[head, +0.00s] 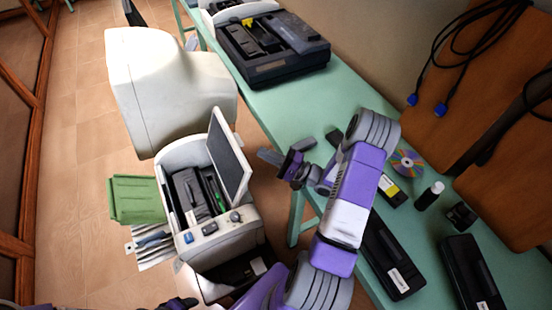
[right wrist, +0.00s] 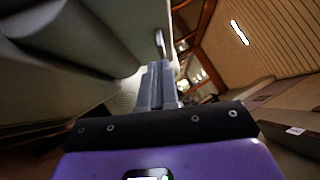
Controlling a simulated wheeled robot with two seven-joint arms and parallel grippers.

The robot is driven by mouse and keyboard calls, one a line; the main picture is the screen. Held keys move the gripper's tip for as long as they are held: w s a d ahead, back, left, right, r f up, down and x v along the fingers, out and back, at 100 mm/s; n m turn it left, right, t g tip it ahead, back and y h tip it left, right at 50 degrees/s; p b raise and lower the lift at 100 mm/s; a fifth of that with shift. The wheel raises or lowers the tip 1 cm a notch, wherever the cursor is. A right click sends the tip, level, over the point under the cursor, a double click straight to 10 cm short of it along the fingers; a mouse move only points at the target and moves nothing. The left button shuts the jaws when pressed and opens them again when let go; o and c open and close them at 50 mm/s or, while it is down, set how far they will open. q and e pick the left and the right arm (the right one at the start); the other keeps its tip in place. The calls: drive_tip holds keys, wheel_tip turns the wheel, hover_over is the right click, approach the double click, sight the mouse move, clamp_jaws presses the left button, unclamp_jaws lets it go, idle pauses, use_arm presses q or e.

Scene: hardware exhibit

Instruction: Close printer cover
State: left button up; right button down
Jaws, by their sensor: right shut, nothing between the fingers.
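The printer (head: 222,243) is a white machine with its top cover (head: 229,155) raised, standing steeply tilted on the right side of its opening. Dark inner parts (head: 190,195) show in the open bay. My right gripper (head: 268,157) is shut and empty, just right of the raised cover, with its fingers pointing left toward it. I cannot tell whether they touch. In the right wrist view the closed fingers (right wrist: 157,86) point ahead beside a large pale surface. My left gripper (head: 180,303) shows only as a dark bit at the bottom edge; its jaws are unclear.
A green table (head: 285,110) runs along the right, holding a dark machine (head: 270,47), black cartridges (head: 391,258), a disc (head: 408,163) and a small bottle (head: 429,196). A big white casing (head: 165,85) stands behind the printer. A green tray (head: 135,199) juts out left.

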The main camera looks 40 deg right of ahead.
sight(243, 144)
drive_tip(key=shift+x, duration=2)
drive_tip(key=shift+a+r, duration=0.1)
drive_tip(key=shift+r, duration=0.05)
